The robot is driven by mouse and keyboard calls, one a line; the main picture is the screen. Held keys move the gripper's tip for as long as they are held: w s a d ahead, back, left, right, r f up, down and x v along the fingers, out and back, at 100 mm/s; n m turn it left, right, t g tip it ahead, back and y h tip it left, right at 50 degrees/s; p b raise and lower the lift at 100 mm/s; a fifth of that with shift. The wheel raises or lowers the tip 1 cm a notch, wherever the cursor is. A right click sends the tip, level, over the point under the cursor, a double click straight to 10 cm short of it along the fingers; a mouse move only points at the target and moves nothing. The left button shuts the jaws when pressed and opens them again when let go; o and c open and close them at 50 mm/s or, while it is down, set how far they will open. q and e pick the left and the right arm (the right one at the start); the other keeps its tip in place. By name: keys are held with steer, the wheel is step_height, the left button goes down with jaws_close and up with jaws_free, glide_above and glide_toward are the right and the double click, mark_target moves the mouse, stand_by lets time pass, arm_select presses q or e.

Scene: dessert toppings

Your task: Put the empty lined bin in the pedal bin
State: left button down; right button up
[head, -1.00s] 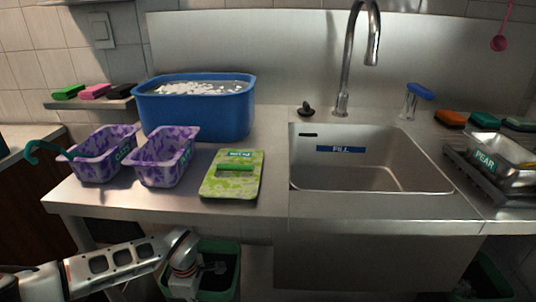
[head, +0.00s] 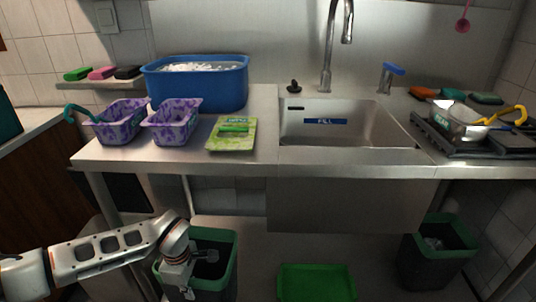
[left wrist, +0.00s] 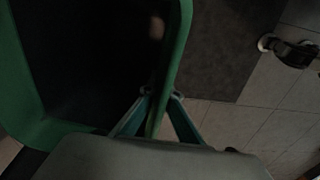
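A dark bin with a green rim (head: 234,250) stands under the counter at the lower left of the head view. Its inside is black and looks empty. My left gripper (head: 208,257) is at this rim. In the left wrist view the two fingers (left wrist: 161,94) stand on either side of the green rim (left wrist: 172,60), tips against it, and look shut on it. The dark interior lies to the left there. I cannot make out the pedal bin for certain; a grey rounded shape (head: 98,228) is partly hidden behind my left arm. My right gripper is not in view.
A second green-rimmed bin (head: 440,252) with pale contents stands at the right. A green tray (head: 315,283) lies in the lower middle. The counter's front edge (head: 180,167) and leg (head: 102,198) are near my left arm. The counter holds a blue tub (head: 198,92) and purple tubs (head: 172,125).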

arm_select(q)
steer(key=s+a+r+m, duration=0.1)
steer(key=s+r+m, duration=0.7)
steer(key=r, duration=0.6)
steer(key=s+a+r+m, duration=0.1)
steer(key=s+r+m, duration=0.7)
steer(key=r, duration=0.6)
steer(key=shift+s+a+r+m, duration=0.15)
steer(key=shift+s+m, duration=0.25)
steer(key=shift+s, duration=0.55)
